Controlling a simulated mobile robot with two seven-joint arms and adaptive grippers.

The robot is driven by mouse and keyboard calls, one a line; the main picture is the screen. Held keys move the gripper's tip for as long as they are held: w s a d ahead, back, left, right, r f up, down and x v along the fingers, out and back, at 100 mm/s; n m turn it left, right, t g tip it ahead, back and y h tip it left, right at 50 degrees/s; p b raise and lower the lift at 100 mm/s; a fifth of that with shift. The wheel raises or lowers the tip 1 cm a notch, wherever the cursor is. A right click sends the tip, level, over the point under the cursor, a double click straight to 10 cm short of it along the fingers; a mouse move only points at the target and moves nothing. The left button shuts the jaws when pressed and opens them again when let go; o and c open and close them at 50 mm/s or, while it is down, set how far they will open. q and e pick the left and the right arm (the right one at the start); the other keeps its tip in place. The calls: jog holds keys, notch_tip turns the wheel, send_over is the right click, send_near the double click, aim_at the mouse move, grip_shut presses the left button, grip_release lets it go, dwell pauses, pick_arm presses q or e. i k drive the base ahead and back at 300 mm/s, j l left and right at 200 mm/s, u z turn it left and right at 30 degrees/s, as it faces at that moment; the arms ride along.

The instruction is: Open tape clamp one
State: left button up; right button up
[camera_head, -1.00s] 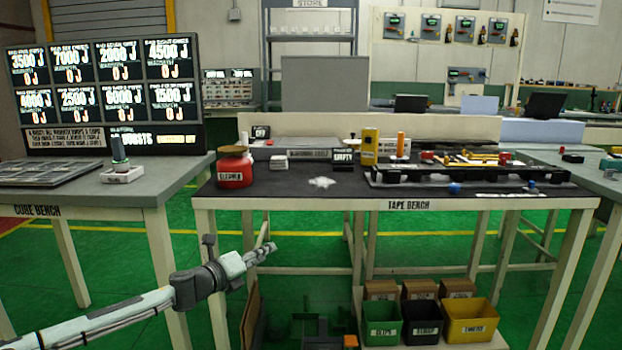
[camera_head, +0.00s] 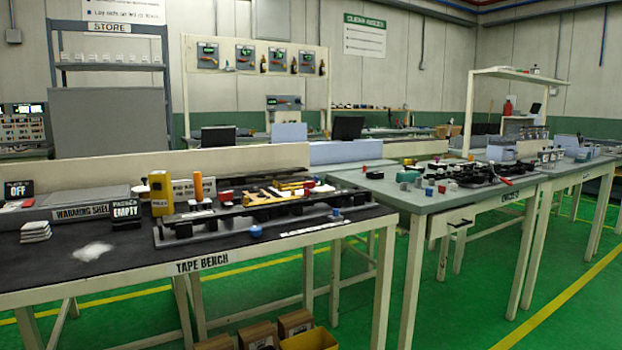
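The tape bench (camera_head: 120,278) stands at the left with a dark top. A long black fixture (camera_head: 262,225) lies along its right half, carrying yellow, red and black parts; the tape clamps seem to be among these, but I cannot tell which is clamp one. A blue knob (camera_head: 256,232) sits at the fixture's front edge, and a second blue knob (camera_head: 336,212) is further right. A yellow box (camera_head: 161,192) and an orange cylinder (camera_head: 198,186) stand at its left end. Neither of my grippers is in view.
A second bench (camera_head: 440,204) with parts and a drawer stands close to the right of the tape bench, with a narrow gap between. White stacked pads (camera_head: 36,231) lie at left. Bins (camera_head: 308,339) sit below. Green floor (camera_head: 560,260) is open at right.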

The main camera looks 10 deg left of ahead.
aim_at(310, 185)
jog(key=i+l, duration=0.75)
jog(key=l, duration=0.25)
